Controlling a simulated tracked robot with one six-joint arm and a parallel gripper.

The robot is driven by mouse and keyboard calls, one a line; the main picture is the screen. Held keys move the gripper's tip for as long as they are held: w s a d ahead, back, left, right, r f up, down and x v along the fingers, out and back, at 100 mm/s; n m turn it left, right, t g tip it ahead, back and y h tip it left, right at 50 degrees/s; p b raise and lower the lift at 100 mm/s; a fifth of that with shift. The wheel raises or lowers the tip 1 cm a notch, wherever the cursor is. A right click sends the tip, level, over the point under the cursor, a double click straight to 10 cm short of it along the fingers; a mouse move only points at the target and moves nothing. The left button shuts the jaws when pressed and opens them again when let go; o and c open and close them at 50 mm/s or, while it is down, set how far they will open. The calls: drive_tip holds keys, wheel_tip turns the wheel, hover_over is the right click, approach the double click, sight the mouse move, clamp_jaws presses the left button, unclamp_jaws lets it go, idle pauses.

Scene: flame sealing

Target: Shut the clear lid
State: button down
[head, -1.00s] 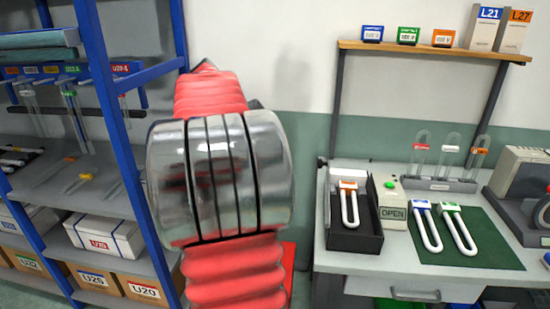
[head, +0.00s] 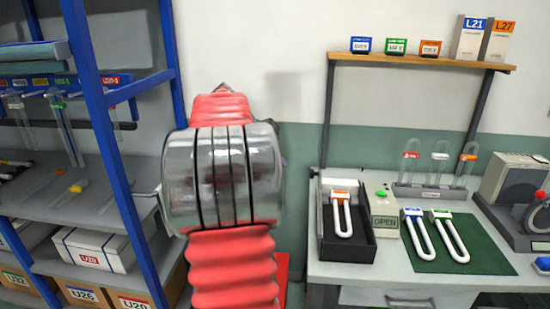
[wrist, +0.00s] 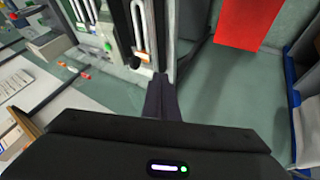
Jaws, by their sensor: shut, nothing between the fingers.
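A black open-topped box (head: 347,252) stands at the left end of the workbench, with an orange-labelled white U-tube (head: 342,216) inside. I cannot clearly make out the clear lid in the head view. The box's top looks uncovered. A grey unit with a green button and an OPEN sign (head: 384,223) stands right beside the box. My gripper (wrist: 165,82) shows in the wrist view with its dark fingers together and empty, pointing toward the bench side. In the head view my arm hides the gripper.
A green mat (head: 480,255) holds blue- and green-labelled U-tubes. Behind it a rack (head: 435,192) holds clear tubes. A blue-framed shelf (head: 90,90) stands left. A red panel (wrist: 247,22) lies near the gripper. Grey floor (wrist: 225,90) is open below it.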

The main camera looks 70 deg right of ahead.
drive_tip(key=s+d+f, duration=0.4)
drive_tip(key=s, duration=0.2)
drive_tip(key=shift+s+f, duration=0.15)
drive_tip(key=shift+f, duration=0.15)
